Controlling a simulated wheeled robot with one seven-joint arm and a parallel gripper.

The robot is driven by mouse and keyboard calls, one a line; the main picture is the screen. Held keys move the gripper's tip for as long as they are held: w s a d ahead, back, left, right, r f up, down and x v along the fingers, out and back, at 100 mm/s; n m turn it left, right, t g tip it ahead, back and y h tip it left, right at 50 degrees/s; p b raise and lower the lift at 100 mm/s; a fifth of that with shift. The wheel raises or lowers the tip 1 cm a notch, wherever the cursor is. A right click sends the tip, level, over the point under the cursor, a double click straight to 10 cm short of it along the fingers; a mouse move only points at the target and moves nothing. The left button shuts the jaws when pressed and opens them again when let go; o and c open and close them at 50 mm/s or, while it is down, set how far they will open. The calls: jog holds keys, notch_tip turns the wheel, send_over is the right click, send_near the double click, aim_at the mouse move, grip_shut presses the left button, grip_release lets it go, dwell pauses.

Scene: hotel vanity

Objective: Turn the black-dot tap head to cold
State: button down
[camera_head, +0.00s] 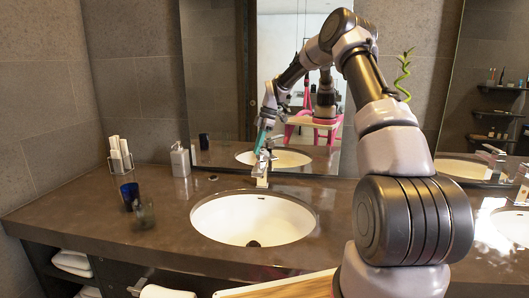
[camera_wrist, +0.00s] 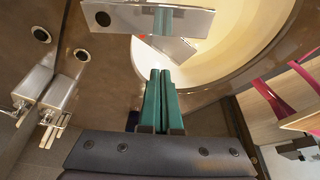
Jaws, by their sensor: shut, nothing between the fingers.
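The chrome tap (camera_head: 262,172) stands behind the white oval basin (camera_head: 232,218). In the wrist view the flat tap head (camera_wrist: 185,20) lies across the top, with a black dot (camera_wrist: 103,18) near its left end. A second grey metal part of the tap shows just below it. My gripper (camera_head: 260,150) has teal fingers and hangs down just above and beside the tap. In the wrist view my gripper's fingertips (camera_wrist: 160,72) are together and empty, close to the tap. I cannot tell whether they touch it.
A soap dispenser (camera_head: 180,160) and a holder of white rolls (camera_head: 120,155) stand at the back left. A blue cup (camera_head: 129,195) and a dark glass (camera_head: 145,214) stand left of the basin. A mirror (camera_head: 225,80) rises behind the tap. A second tap (camera_head: 521,182) is at right.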

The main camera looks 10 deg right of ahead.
aim_at(267, 155)
jog(key=s+v, duration=0.1)
jog(key=v, duration=0.7)
jog(key=x, duration=1)
jog(key=shift+w+a+f, duration=0.15)
jog(key=shift+w+a, duration=0.05)
jog(key=shift+a, duration=0.05)
jog(key=d, duration=0.3)
jog(key=shift+w, duration=0.4)
jog(key=shift+w+d, duration=0.15)
jog(key=shift+d, duration=0.35)
jog(key=shift+w+d, duration=0.15)
jog(key=shift+d, duration=0.65)
